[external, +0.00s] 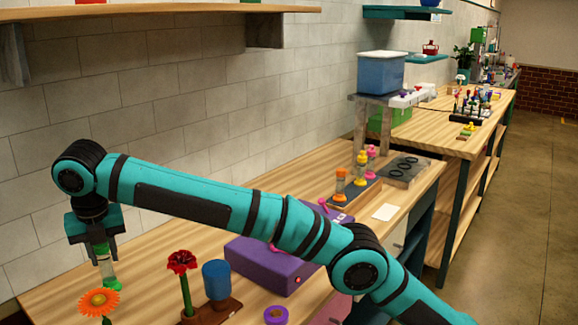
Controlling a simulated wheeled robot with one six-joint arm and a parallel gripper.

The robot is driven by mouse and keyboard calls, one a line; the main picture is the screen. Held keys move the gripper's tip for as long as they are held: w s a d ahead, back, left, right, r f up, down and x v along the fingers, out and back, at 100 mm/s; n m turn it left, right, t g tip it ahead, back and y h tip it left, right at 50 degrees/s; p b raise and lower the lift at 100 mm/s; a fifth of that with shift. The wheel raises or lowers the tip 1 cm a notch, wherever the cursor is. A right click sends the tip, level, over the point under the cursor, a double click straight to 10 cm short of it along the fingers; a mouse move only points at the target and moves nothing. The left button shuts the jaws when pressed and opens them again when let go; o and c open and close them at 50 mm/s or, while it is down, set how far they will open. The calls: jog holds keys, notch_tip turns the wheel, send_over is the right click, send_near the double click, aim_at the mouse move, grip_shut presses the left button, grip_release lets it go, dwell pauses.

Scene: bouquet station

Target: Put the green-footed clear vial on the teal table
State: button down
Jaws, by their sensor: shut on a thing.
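My gripper (97,246) is at the left of the external view, pointing down over the near wooden table. It is shut on the upper part of the green-footed clear vial (106,270), which hangs upright between the jaws. The vial's green foot is seen low against the wood; I cannot tell whether it touches the table. No teal tabletop is clearly seen. The farther wooden-topped table (437,136) has dark teal legs.
An orange flower (99,302) and a red flower (182,263) stand close to the vial, with a blue cup (217,280) beside them. A purple box (270,263) lies under my arm. Several vials stand in a rack (357,190) farther along.

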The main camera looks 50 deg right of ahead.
jog(key=n, duration=0.4)
jog(key=shift+s+r+n+t+y, duration=0.1)
jog(key=shift+s+n+t+y, duration=0.1)
jog(key=shift+n+t+y, duration=0.2)
jog(key=x, duration=0.3)
jog(key=s+x, duration=0.1)
jog(key=x, duration=0.2)
jog(key=s+x, duration=0.1)
jog(key=x, duration=0.2)
jog(key=shift+f, duration=0.6)
